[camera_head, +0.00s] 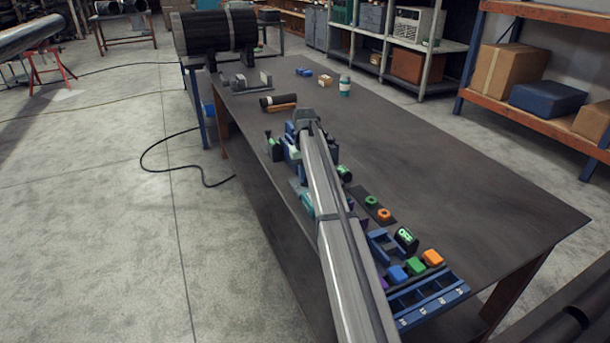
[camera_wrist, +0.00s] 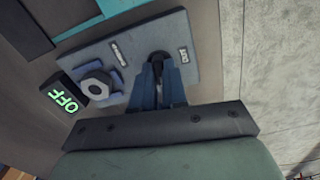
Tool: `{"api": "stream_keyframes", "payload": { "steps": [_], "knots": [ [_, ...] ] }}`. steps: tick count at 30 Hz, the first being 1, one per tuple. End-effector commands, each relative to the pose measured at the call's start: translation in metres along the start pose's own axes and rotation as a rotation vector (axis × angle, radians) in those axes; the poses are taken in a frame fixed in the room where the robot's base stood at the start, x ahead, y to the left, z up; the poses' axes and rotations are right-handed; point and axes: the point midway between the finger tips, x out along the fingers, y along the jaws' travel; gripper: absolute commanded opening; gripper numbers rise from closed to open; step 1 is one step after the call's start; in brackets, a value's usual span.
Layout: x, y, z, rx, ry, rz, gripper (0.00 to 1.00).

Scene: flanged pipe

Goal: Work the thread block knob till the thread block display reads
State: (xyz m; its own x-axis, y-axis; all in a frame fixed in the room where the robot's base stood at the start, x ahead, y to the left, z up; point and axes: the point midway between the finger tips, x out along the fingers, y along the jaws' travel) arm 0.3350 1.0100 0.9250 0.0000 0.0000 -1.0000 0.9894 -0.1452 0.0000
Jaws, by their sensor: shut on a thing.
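In the wrist view, a blue-grey block (camera_wrist: 205,45) with small light labels lies on the dark table. A dark knob (camera_wrist: 160,57) stands on it, and my gripper (camera_wrist: 158,75) is shut on this knob, hiding most of it. A grey hexagonal part (camera_wrist: 97,85) sits on the same block to the left. A black display (camera_wrist: 64,92) beside the block reads OFF in green, turned in the picture. In the head view my own arm hides the gripper and most of the block.
The table (camera_head: 480,190) has free room on its right. Another display (camera_head: 405,238) shows green writing. A dark cylinder (camera_head: 278,101) lies beyond my arm.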

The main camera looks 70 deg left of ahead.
Motion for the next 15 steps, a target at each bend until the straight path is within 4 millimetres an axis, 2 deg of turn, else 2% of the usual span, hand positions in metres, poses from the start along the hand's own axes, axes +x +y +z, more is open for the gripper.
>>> {"api": "stream_keyframes", "payload": {
  "steps": [15],
  "knots": [
    [-0.0003, 0.0000, -0.0001, 0.468, 0.000, 0.000, 0.00]
  ]
}}
